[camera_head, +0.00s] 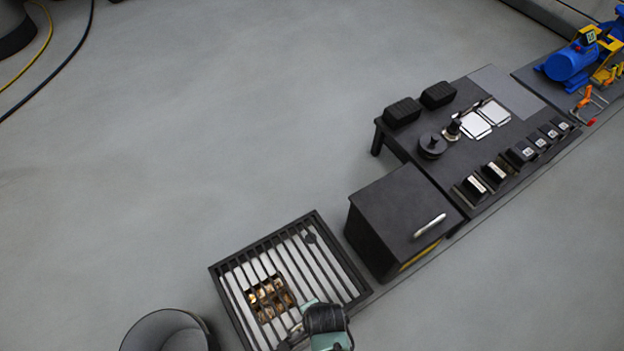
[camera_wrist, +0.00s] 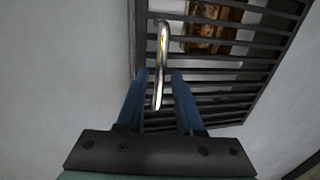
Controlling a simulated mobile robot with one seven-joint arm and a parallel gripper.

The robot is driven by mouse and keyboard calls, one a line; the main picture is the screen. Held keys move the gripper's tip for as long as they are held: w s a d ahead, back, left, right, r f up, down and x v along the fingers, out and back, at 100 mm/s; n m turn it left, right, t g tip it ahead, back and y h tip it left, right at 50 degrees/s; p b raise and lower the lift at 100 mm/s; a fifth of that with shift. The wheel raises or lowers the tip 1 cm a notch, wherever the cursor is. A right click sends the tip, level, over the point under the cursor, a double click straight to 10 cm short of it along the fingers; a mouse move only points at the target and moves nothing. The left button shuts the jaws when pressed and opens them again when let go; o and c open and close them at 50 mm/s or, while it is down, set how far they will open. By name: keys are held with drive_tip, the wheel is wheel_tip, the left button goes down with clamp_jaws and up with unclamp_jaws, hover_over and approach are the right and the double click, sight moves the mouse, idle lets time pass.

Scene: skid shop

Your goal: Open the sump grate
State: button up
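The sump grate (camera_head: 344,252) is a dark barred panel lying flat at floor level in the head view, looking closed. It also shows at the top right of the wrist view (camera_wrist: 283,55). A shiny metal handle (camera_wrist: 160,62) stands at its near edge in the wrist view. My gripper (camera_wrist: 159,73) is open, with one blue finger on each side of the handle and visible gaps between. In the head view my gripper (camera_head: 299,326) is over the grate's lower edge, and my wrist hides that part.
Brown items in a divided box (camera_head: 270,297) lie below the bars. A black cabinet (camera_head: 390,215) stands right of the grate, with a black workbench (camera_head: 465,135) beyond. A round dark bin (camera_head: 168,330) stands at lower left. The floor above the grate is clear.

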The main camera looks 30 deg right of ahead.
clamp_jaws()
idle(1.2)
